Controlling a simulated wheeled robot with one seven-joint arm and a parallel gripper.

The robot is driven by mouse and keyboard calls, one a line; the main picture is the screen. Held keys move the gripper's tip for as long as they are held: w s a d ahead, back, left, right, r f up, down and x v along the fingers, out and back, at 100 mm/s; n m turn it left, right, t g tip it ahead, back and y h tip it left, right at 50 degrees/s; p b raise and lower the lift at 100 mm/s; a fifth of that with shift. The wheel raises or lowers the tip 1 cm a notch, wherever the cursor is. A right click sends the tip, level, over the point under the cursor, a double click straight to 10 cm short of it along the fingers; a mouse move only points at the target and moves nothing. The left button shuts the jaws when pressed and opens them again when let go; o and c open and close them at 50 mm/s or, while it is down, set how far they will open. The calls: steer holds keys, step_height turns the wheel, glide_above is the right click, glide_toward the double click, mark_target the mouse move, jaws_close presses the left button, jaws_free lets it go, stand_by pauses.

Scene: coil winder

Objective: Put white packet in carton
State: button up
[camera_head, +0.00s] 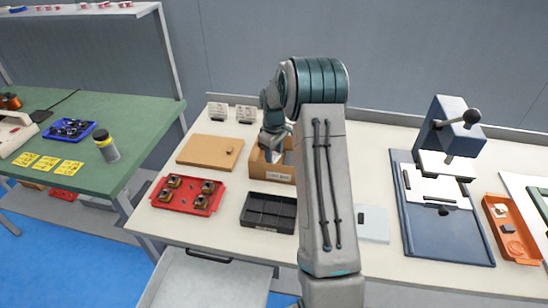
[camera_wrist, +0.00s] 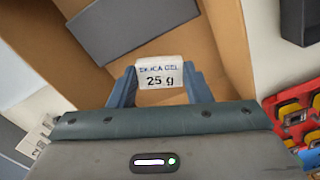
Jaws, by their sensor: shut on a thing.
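The white packet (camera_wrist: 160,80), printed as silica gel 25 g, is between the two fingers of my gripper (camera_wrist: 157,86) in the wrist view. My gripper is shut on it. The packet is above the open brown carton (camera_wrist: 215,20), whose inside and walls show around it. A grey flat piece (camera_wrist: 115,25) lies inside the carton. In the head view the carton (camera_head: 281,175) stands near the table's middle, and my gripper (camera_head: 272,148) is over it. My arm partly covers the carton there, and the packet cannot be made out.
A red tray with parts (camera_head: 175,204) and a black divided tray (camera_head: 268,210) stand in front of the carton. A brown board (camera_head: 205,152) lies to its left. Two white packets (camera_head: 218,112) (camera_head: 246,115) stand behind.

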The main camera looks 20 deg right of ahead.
steer(key=shift+f, duration=1.15)
steer(key=shift+f, duration=0.2)
steer(key=o, duration=1)
steer(key=shift+c, duration=0.2)
steer(key=shift+r, duration=0.15)
